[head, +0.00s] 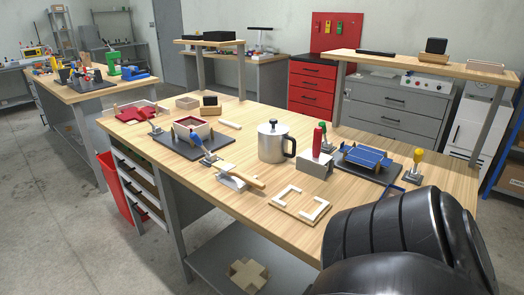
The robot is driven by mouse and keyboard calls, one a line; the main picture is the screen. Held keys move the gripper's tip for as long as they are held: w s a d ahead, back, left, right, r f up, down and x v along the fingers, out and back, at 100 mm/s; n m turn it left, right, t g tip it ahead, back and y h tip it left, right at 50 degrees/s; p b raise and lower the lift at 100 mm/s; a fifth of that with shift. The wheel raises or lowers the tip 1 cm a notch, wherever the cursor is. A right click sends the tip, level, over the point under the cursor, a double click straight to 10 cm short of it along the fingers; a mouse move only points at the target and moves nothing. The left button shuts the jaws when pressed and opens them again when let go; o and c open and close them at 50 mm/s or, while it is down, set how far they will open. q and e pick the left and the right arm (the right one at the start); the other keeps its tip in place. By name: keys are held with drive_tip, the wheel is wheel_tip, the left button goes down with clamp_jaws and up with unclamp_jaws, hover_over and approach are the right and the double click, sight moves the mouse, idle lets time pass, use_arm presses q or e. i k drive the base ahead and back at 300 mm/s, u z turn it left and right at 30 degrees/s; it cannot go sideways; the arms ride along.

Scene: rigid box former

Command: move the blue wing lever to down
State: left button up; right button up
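The blue-handled lever (196,141) stands at the front edge of the left dark fixture plate (178,148). Its handle is raised and leans to the left above a small grey base (209,159). An open red and white box form (190,126) sits on that plate, just behind the handle. A second fixture to the right holds a blue tray-like piece (365,157). Neither gripper can be seen. A large black rounded part, probably my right arm, fills the lower right and hides the table corner there.
A steel mug (273,142), a red-handled tool (318,139), a yellow-handled lever (417,160) and a board with white corner pieces (301,205) stand further right.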

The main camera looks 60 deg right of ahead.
sight(195, 139)
drive_tip(key=k, duration=0.4)
drive_tip(key=z, duration=0.3)
drive_tip(key=i, duration=3.05)
drive_tip(key=z, duration=2.5)
